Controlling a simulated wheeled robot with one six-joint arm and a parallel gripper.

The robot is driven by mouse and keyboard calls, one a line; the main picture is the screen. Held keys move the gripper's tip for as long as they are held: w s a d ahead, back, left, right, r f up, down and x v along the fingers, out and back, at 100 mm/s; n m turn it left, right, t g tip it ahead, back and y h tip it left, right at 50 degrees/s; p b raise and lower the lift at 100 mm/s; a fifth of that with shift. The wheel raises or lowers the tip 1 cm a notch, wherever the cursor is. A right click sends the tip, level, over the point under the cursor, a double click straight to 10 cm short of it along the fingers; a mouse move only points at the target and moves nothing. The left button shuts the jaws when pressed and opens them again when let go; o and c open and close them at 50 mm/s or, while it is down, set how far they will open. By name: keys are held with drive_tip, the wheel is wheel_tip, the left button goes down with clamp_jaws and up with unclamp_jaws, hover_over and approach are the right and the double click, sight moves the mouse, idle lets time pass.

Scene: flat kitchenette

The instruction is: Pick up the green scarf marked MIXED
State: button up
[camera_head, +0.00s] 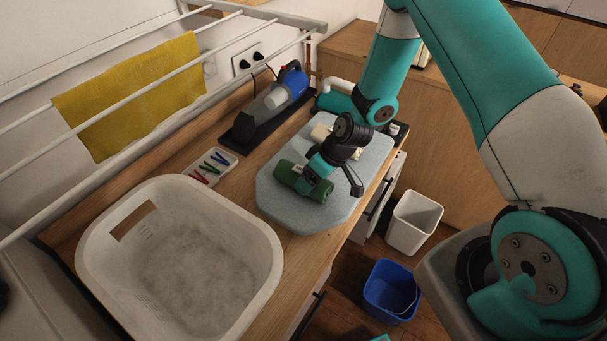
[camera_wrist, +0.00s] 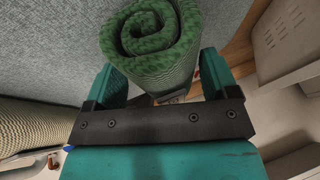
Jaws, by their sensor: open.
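The green scarf (camera_head: 289,176) is rolled up and lies on the grey padded board. A small pale patch shows on it near my gripper, too small to read. My gripper (camera_head: 314,178) is low over the board, at the right part of the roll. In the wrist view, the scarf (camera_wrist: 152,45) shows its spiral end between the two teal fingers of my gripper (camera_wrist: 160,84). The jaws are open, with a finger on either side. Whether the fingers touch the cloth cannot be told. My gripper hides part of the roll.
The grey board (camera_head: 285,213) sits on the wooden counter. A cream item (camera_head: 321,131) lies behind my arm. A white bin (camera_head: 413,222) and blue bucket (camera_head: 391,290) are on the floor.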

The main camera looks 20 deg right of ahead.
drive_tip(key=shift+c, duration=0.2)
drive_tip(key=c, duration=0.6)
drive_tip(key=shift+o, duration=0.2)
drive_tip(key=shift+r, duration=0.1)
